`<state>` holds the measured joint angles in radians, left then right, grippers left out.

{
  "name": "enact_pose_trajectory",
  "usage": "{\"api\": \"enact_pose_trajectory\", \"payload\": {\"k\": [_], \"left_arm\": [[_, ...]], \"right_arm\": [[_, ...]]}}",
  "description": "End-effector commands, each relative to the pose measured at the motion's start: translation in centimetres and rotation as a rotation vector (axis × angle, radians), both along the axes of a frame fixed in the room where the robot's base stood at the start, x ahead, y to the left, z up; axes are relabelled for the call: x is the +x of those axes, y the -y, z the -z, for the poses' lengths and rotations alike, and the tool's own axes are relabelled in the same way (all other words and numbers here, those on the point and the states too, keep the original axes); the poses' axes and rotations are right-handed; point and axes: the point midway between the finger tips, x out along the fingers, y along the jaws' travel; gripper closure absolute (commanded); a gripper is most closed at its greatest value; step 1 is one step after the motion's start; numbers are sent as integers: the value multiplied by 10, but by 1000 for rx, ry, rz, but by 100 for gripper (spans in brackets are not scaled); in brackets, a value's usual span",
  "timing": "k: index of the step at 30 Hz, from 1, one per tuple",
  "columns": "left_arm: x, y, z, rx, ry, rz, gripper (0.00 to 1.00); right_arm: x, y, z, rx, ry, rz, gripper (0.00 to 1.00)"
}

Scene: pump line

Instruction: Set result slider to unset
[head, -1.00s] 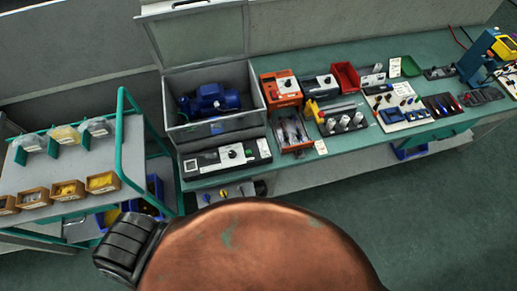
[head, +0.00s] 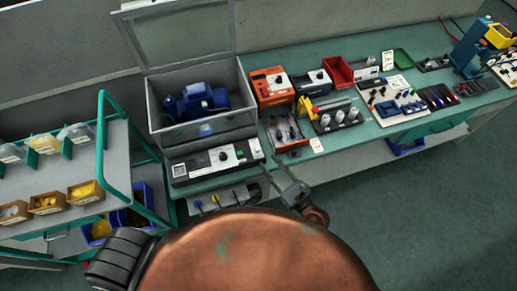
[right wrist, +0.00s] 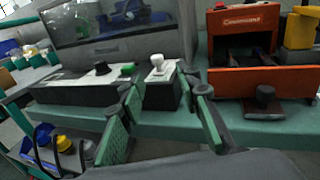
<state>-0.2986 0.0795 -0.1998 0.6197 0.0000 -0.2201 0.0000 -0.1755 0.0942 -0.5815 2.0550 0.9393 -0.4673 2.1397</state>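A control panel (head: 215,161) with a white top stands in front of the grey chamber. It has a black knob (right wrist: 102,69) and a green button (right wrist: 127,69). At its right end a small white handle (right wrist: 157,61) stands on a white plate; this looks like the result slider, but its label is unreadable. My right gripper (head: 274,166) is near the right end of the panel. In the right wrist view its green-padded fingers (right wrist: 162,103) are apart and empty, with the handle beyond and between them. My left gripper is not in view.
A green-framed trolley (head: 120,150) with bins is at left. The chamber lid (head: 180,35) is raised.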

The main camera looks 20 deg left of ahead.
Motion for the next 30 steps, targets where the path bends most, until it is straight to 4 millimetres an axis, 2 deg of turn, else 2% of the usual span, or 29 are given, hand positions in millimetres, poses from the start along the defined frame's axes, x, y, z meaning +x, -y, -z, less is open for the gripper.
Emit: {"api": "enact_pose_trajectory", "payload": {"k": [4, 18, 30], "left_arm": [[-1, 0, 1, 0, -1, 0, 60], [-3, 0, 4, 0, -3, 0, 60], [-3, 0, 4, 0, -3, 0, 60]], "right_arm": [[5, -12, -6, 66, -42, 0, 69], [45, -62, -5, 65, -42, 2, 69], [49, -67, -6, 63, -41, 2, 70]]}}
